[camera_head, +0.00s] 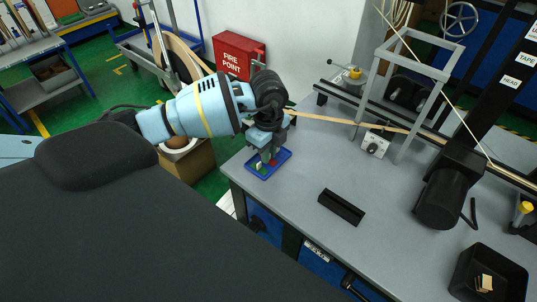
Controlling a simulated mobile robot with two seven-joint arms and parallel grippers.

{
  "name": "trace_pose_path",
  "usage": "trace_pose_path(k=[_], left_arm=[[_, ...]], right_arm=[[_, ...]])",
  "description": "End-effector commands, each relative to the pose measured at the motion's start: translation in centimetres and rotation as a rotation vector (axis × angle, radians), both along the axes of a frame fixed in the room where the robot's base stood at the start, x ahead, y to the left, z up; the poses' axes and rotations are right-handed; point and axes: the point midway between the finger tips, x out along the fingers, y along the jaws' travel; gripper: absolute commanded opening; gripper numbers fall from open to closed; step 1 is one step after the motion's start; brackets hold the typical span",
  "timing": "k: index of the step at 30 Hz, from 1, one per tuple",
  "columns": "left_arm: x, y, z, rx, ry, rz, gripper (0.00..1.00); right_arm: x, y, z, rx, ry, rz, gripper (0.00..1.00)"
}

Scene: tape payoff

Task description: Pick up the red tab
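A small blue tray (284,156) lies near the left end of the grey table. Small coloured tabs lie in it. A red tab (273,163) shows as a small patch close to my fingers, partly hidden by them. A pale tab (259,165) and some green show beside it. My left gripper (267,158) points down over the tray with its fingertips low among the tabs. Whether the fingers are apart or closed on the red tab is too small to tell. My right gripper is out of view.
A black slotted block (341,207) lies on the grey table (290,215). A black bin (463,288) with pale pieces stands at lower right.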

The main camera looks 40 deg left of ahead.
Motion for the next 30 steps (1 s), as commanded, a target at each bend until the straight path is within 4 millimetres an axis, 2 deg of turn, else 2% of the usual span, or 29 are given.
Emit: trace_pose_path(k=[2, 17, 23, 27, 30], left_arm=[[0.0, 0.0, 0.0, 0.0, 0.0, 0.0, 0.0], [0.0, 0.0, 0.3, 0.0, -0.001, 0.0, 0.0], [0.0, 0.0, 1.8, -0.001, -0.001, 0.0, 0.0], [0.0, -0.1, 3.9, 0.0, -0.002, -0.001, 0.0], [-2.0, -1.0, 3.8, 0.0, 0.001, -0.005, 0.0]], right_arm=[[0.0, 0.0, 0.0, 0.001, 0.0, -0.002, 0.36], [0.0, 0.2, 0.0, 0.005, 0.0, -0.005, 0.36], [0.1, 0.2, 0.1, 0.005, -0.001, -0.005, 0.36], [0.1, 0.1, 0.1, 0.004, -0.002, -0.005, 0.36], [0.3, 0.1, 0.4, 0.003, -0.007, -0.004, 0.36]])
